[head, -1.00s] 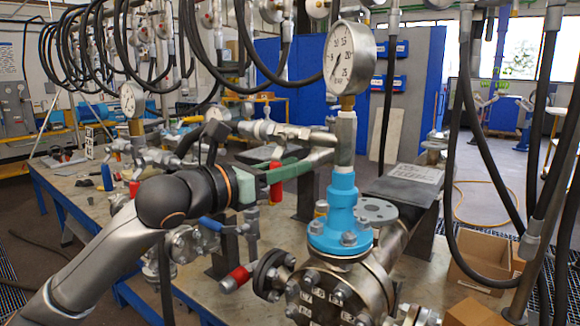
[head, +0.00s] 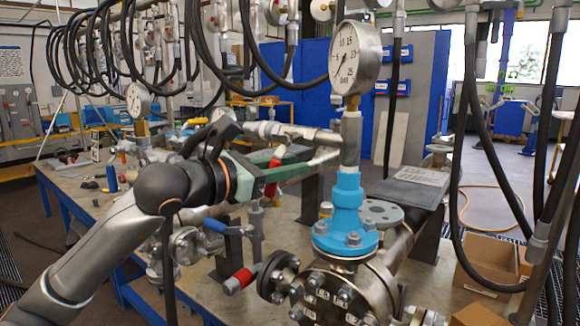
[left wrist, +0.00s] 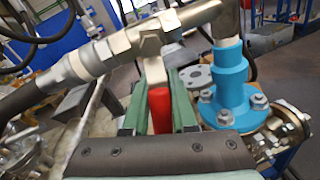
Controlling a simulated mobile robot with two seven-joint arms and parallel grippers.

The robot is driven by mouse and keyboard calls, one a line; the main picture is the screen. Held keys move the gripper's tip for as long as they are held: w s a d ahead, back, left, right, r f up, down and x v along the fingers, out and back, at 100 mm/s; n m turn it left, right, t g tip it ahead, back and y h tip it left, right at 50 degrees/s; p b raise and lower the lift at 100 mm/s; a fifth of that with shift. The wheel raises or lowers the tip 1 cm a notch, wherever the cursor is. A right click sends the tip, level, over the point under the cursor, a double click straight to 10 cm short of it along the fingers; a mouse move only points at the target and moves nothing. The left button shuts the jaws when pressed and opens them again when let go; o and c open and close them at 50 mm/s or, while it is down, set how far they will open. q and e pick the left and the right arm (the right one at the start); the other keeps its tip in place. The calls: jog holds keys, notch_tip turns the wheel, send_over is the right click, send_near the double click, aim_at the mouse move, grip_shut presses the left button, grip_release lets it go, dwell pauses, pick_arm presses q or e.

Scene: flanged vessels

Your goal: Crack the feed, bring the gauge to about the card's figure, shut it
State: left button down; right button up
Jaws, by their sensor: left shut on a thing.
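The round gauge (head: 356,58) stands on a steel stem above the light-blue flanged fitting (head: 345,212). Its dark needle points to the lower left; the exact figure is too small to read. My left gripper (head: 287,170), with green fingers, is shut on the red-sleeved lever (head: 272,178) below the steel pipe fittings. In the left wrist view the red sleeve (left wrist: 159,108) sits between the green fingers, under the valve body (left wrist: 150,38). A grey plate with dark lettering (head: 424,176) lies behind the blue fitting; its text is unreadable. My right gripper is out of view.
A blue-handled valve (head: 213,225) and another red-sleeved handle (head: 238,280) are close below my left gripper. The bolted vessel flange (head: 335,293) is in front. Black hoses hang at the right, beside a cardboard box (head: 488,262).

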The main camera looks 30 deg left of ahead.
pick_arm(q)
jog(key=c, duration=0.7)
grip_release()
jog(key=shift+b+v, duration=3.6)
jog(key=shift+v, duration=2.7)
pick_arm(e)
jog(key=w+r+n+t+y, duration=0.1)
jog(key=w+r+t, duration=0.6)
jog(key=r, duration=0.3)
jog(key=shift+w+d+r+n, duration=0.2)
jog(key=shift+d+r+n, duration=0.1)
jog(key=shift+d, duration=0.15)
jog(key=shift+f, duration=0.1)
